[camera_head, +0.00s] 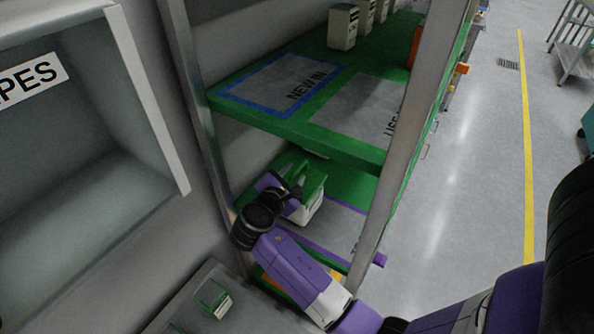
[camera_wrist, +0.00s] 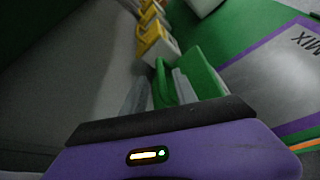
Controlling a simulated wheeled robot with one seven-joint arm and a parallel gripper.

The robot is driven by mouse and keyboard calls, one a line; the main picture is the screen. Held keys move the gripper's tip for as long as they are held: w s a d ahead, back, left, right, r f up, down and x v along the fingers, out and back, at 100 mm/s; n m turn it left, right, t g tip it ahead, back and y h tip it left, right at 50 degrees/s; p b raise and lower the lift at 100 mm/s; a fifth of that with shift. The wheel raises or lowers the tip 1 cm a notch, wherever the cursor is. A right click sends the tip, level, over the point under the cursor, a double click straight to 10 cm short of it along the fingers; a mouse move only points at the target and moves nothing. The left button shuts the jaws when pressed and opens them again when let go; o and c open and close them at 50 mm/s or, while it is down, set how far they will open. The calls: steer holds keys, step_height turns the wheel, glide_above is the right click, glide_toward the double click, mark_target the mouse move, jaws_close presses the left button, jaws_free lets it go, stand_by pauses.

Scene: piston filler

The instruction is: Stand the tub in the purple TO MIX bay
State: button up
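The tub (camera_head: 306,209) is white with a green lid and handle. In the head view it is on or just above the lower green shelf, at the left of the purple-outlined bay (camera_head: 340,224). My gripper (camera_head: 287,192) is at the tub's top from the left. In the wrist view my pale fingers (camera_wrist: 160,92) lie on both sides of the green handle (camera_wrist: 163,72) and appear shut on it. The purple bay, marked MIX (camera_wrist: 275,72), is right of the tub there and looks empty. The tub's underside is hidden, so I cannot tell whether it touches the shelf.
The upper shelf (camera_head: 320,142) with its NEW IN bay (camera_head: 283,86) lies above my gripper. Posts (camera_head: 402,130) flank the rack. Several yellow-topped containers (camera_wrist: 155,40) stand behind the tub, with a white one (camera_wrist: 204,5) farther right. Another green-handled tub (camera_head: 218,304) is lower left.

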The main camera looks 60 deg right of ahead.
steer(key=v, duration=0.8)
steer(key=s+a+f+t+y, duration=0.55)
steer(key=a+f, duration=0.25)
steer(key=f, duration=0.2)
steer(key=s+a+f+m+t+y, duration=0.2)
steer(key=s+a+t+y, duration=0.15)
steer(key=s+a, duration=0.35)
steer(key=s+a+r+m+t+y, duration=0.2)
steer(key=s+a+r+m, duration=0.2)
steer(key=r, duration=0.4)
steer(key=s+a+r+m+t+y, duration=0.1)
steer(key=s+a+r+m+y, duration=0.2)
steer(key=s+a+r+m, duration=0.2)
step_height(320, 180, up, 4)
steer(key=s+m, duration=0.1)
steer(key=s, duration=0.1)
steer(key=shift+s+f+m+t, duration=0.2)
steer(key=shift+s+m+t, duration=0.2)
